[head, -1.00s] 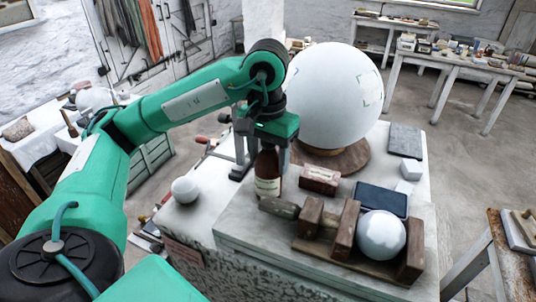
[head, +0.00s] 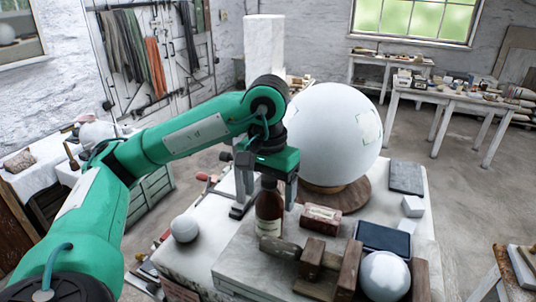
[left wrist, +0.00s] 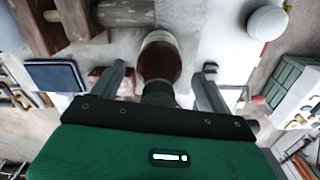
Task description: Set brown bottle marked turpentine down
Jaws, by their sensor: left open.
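The brown bottle (head: 269,222) with a pale label stands upright on the grey stone slab (head: 232,262), near its back left edge. My left gripper (head: 266,198) is open, with one finger on either side of the bottle's upper part. In the left wrist view the bottle (left wrist: 160,58) lies between the spread fingers (left wrist: 163,72), with a visible gap on each side. The label's writing is too small to read. My right gripper is not in view.
A large white sphere (head: 325,130) on a round wooden base (head: 345,197) stands close behind the bottle. A reddish block (head: 321,218) is right of it, a wooden vice (head: 320,262) in front, a dark blue box (head: 383,238) further right. A small white ball (head: 184,228) lies left.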

